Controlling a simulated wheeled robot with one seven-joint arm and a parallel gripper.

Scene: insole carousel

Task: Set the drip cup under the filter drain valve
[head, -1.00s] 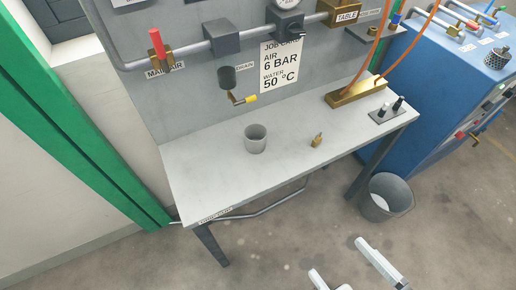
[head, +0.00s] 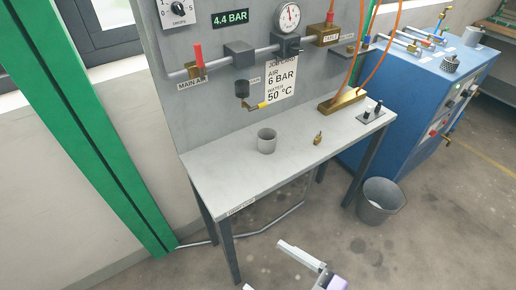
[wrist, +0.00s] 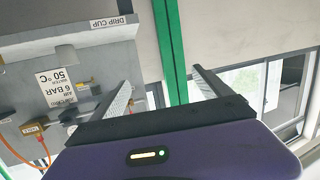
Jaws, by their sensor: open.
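The drip cup (head: 266,141), a small grey open-topped cup, stands upright on the pale bench top. The filter drain valve (head: 256,106), a brass elbow with a yellow end, hangs below the dark filter bowl (head: 242,88) on the back panel. In the picture the cup is below and slightly right of the valve, with a gap between; I cannot tell whether it is directly beneath. My gripper (head: 275,272) is low in front of the bench, away from the cup. In the wrist view my gripper (wrist: 163,92) is open, its fingers apart and empty.
A brass fitting (head: 318,138) lies on the bench (head: 222,180) right of the cup. A brass manifold (head: 342,100) with orange hoses and a small black tray (head: 370,114) are at the right end. A grey bin (head: 380,200) stands on the floor; a green post (head: 90,130) is left.

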